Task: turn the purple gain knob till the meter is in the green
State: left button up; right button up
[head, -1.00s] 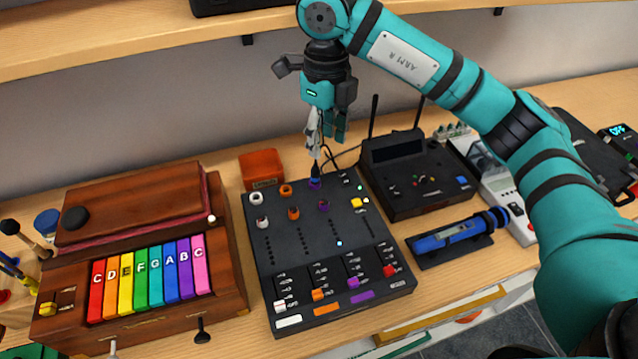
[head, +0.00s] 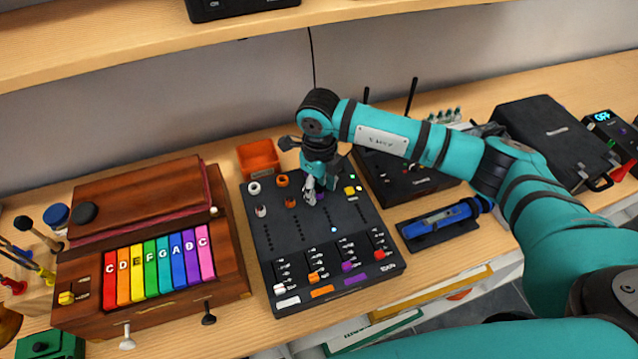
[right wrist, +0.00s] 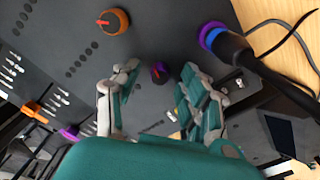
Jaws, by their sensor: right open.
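The black mixer (head: 290,238) lies on the bench in the head view. My right gripper (head: 310,193) is over its upper part, pointing down, open. In the right wrist view the small purple knob (right wrist: 159,72) with a red pointer shows in the gap between the spread fingers; I cannot tell if they touch it. In the head view the gripper mostly hides this knob. Columns of small meter dots run below the knobs; one pale light (head: 333,229) is lit, its colour unclear. My left gripper is not in view.
A purple-ringed socket with a blue plug (right wrist: 212,35) and cable is close to my right fingers. Orange knob (right wrist: 112,21) is on the other side. A black radio unit (head: 400,172) stands right of the mixer, a wooden box with coloured keys (head: 140,215) left. An orange bin (head: 258,157) stands behind.

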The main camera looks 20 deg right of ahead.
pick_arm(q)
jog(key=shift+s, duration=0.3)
pick_arm(e)
jog(key=shift+f, duration=0.15)
jog(key=shift+c, duration=0.4)
grip_shut()
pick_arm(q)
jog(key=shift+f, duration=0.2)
pick_arm(e)
jog(key=shift+f+m+b, duration=0.1)
jog(key=shift+m+b, duration=0.7)
jog(key=shift+m, duration=0.2)
jog(key=shift+m+b, duration=0.75)
jog(key=shift+m, duration=0.45)
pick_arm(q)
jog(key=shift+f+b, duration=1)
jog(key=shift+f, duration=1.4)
pick_arm(e)
jog(key=shift+m, duration=2.2)
jog(key=shift+r, duration=0.2)
